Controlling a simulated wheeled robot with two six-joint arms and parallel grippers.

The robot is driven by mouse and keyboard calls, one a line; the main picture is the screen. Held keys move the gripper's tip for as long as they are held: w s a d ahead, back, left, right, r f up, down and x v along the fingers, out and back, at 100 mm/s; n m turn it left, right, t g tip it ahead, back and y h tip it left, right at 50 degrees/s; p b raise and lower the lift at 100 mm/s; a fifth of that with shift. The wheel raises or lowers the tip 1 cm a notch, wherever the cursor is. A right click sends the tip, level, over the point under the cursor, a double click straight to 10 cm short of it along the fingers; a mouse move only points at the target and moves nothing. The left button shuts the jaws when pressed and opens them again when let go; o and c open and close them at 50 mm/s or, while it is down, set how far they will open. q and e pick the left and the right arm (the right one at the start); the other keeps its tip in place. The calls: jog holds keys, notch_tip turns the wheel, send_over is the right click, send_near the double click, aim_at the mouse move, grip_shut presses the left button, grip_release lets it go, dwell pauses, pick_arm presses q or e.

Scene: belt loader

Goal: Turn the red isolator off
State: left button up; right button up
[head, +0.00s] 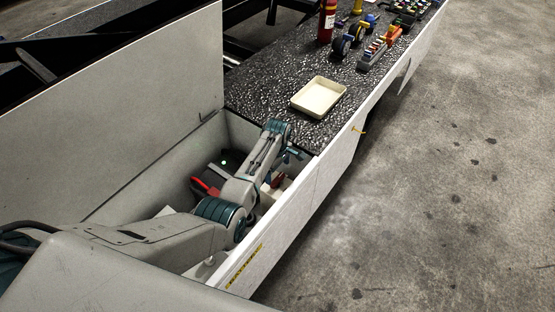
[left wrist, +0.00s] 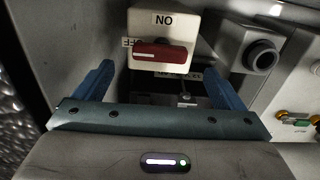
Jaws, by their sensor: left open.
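The red isolator shows in the left wrist view as a red handle (left wrist: 168,54) on a pale square plate (left wrist: 180,22). The handle lies across the picture. A white line marks its left end, on the side of the OFF label (left wrist: 131,42); the ON label (left wrist: 163,19) is above it. In the head view a small red part (head: 277,180) shows in the compartment below my left gripper (head: 291,156). My left gripper is open and empty. Its two blue fingers (left wrist: 158,72) stand either side of the handle, apart from it. My right gripper is not in view.
The compartment has pale walls and a yellow label (head: 243,266) on its outer panel. A round black fitting (left wrist: 262,55) sits right of the isolator. A cream tray (head: 318,97) and a red extinguisher (head: 327,20) stand on the speckled top. The floor at right is clear.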

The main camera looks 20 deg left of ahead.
aim_at(278, 179)
pick_arm(q)
jog(key=shift+r, duration=2.65)
